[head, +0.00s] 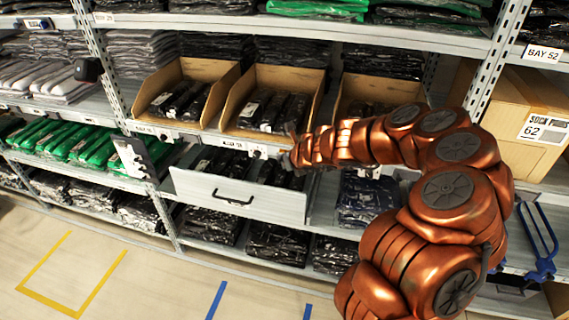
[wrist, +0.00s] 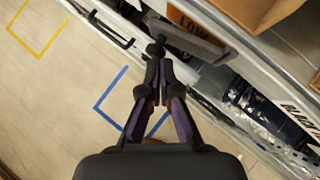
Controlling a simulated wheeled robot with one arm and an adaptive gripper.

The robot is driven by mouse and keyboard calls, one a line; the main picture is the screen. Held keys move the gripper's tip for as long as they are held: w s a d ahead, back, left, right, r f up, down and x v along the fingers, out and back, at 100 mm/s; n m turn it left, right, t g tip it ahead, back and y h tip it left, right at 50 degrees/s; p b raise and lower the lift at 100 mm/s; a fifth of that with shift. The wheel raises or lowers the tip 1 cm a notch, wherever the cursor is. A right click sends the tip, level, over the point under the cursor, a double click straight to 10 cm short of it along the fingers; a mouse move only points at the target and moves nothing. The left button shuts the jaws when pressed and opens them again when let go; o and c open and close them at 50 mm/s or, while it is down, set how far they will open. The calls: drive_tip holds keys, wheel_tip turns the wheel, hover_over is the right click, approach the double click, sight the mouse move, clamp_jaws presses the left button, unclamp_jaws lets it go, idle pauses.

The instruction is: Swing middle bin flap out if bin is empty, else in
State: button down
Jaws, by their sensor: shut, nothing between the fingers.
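Three open cardboard bins stand in a row on the shelf in the head view. The middle bin (head: 236,126) holds black wrapped packs (head: 272,108), one with a white label. The left bin (head: 147,98) and the right bin (head: 362,84) also hold dark packs. In the wrist view a grey flap (wrist: 190,42) with an orange plate lettered "LOW" (wrist: 182,19) sits at the shelf edge. My gripper (wrist: 155,52) is shut and empty, its tips beside the flap's near end; I cannot tell whether they touch. In the head view my gripper (head: 287,159) is at the shelf edge below the middle bin.
A grey drawer (head: 262,204) with a black handle (head: 232,198) sticks out below the middle bin. A dark panel (head: 130,157) stands out from the left post. A cardboard box (head: 518,115) stands at right. The floor (head: 130,280) in front is clear, with yellow and blue markings.

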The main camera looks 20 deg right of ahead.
drive_tip(key=shift+s, duration=0.15)
drive_tip(key=s+a+r+b, duration=0.2)
drive_tip(key=s+a+r, duration=0.1)
drive_tip(key=s+r, duration=0.4)
drive_tip(key=shift+s+r+b, duration=0.15)
drive_tip(key=shift+s+b, duration=0.15)
drive_tip(key=shift+s, duration=1.3)
